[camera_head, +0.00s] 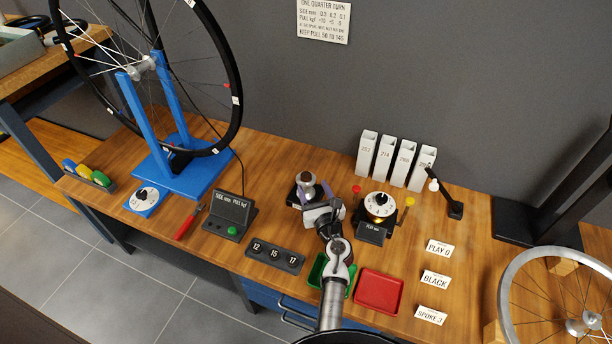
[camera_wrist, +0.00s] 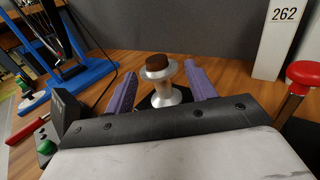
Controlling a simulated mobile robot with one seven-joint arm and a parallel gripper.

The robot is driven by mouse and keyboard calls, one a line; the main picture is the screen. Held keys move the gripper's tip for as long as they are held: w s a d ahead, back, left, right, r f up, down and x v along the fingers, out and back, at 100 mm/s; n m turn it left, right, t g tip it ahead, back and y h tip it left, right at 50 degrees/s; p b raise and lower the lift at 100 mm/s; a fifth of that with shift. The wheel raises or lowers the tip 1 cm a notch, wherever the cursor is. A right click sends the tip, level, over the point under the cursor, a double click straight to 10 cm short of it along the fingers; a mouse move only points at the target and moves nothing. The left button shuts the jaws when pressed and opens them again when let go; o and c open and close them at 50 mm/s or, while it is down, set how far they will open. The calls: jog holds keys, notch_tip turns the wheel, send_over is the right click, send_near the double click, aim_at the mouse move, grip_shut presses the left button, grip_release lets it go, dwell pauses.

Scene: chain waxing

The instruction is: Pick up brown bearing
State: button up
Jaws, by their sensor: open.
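The brown bearing (camera_wrist: 156,62) is a short dark brown cylinder in the wrist view, sitting on top of a silver spool-shaped stand (camera_wrist: 166,95). In the head view the bearing and stand (camera_head: 306,180) are small and partly covered by my gripper. My gripper (camera_wrist: 160,76) is open, with one purple finger on each side of the stand. The fingertips reach to about the bearing's height in the picture, with visible gaps on both sides. I cannot tell the exact depth between fingers and bearing. Nothing is held.
A dial device (camera_head: 380,206) with red and yellow knobs stands right of my gripper. White numbered boxes (camera_head: 385,160) stand behind it. A red tray (camera_head: 380,291) and green tray (camera_head: 317,271) lie in front. A blue wheel stand (camera_head: 175,178) and small display box (camera_head: 231,216) are left.

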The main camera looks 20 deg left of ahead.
aim_at(307, 179)
jog(key=x, duration=0.5)
jog(key=shift+s+a+r+p, duration=0.15)
jog(key=shift+s+a+p, duration=0.05)
jog(key=shift+p, duration=0.1)
jog(key=c, duration=1)
jog(key=shift+r, duration=0.1)
notch_tip(307, 179, up, 20)
jog(key=p, duration=0.7)
jog(key=shift+p, duration=0.4)
